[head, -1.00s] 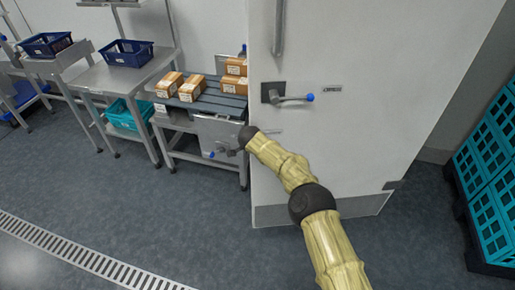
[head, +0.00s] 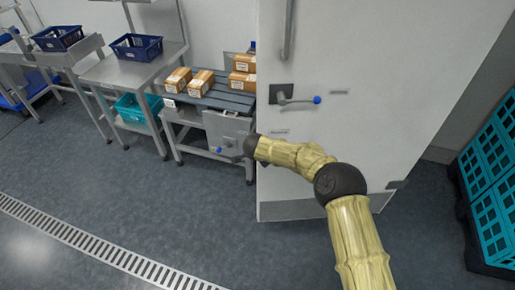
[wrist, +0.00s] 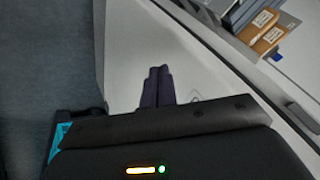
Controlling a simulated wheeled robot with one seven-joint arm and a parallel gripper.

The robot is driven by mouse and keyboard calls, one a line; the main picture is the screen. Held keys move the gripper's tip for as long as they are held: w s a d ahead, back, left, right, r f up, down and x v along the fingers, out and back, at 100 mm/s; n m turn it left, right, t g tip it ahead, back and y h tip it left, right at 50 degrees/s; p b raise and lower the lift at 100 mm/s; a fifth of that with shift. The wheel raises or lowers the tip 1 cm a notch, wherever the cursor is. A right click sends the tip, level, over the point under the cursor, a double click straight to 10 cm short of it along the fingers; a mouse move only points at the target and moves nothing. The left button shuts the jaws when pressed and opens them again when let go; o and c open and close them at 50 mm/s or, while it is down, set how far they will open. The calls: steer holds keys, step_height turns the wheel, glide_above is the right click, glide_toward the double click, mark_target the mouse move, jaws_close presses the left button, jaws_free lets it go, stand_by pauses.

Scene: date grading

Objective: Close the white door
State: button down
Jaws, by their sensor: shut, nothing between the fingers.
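The white door (head: 345,140) stands ajar at an angle in the head view, its free edge towards the row of tables. A lever handle (head: 295,99) with a blue end sits on its face, below a long vertical grip bar (head: 288,30). My arm reaches across the lower part of the door to its free edge. My gripper is hard to make out in the head view. In the wrist view my gripper (wrist: 157,88) shows as two dark fingers, shut together and empty, over a pale door surface (wrist: 190,55). I cannot tell whether they touch it.
A slatted conveyor (head: 215,97) with several cartons (head: 200,83) stands just left of the door edge. Metal tables (head: 125,72) with blue baskets (head: 137,47) stand further left. Teal crates (head: 490,170) are stacked at the right. The floor in front is clear, with a drain grate (head: 90,250).

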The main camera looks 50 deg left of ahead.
steer(key=s+d+r, duration=0.1)
steer(key=s+r, duration=0.3)
steer(key=r, duration=0.1)
steer(key=shift+r+b, duration=0.2)
steer(key=shift+b, duration=0.1)
steer(key=shift+s, duration=0.1)
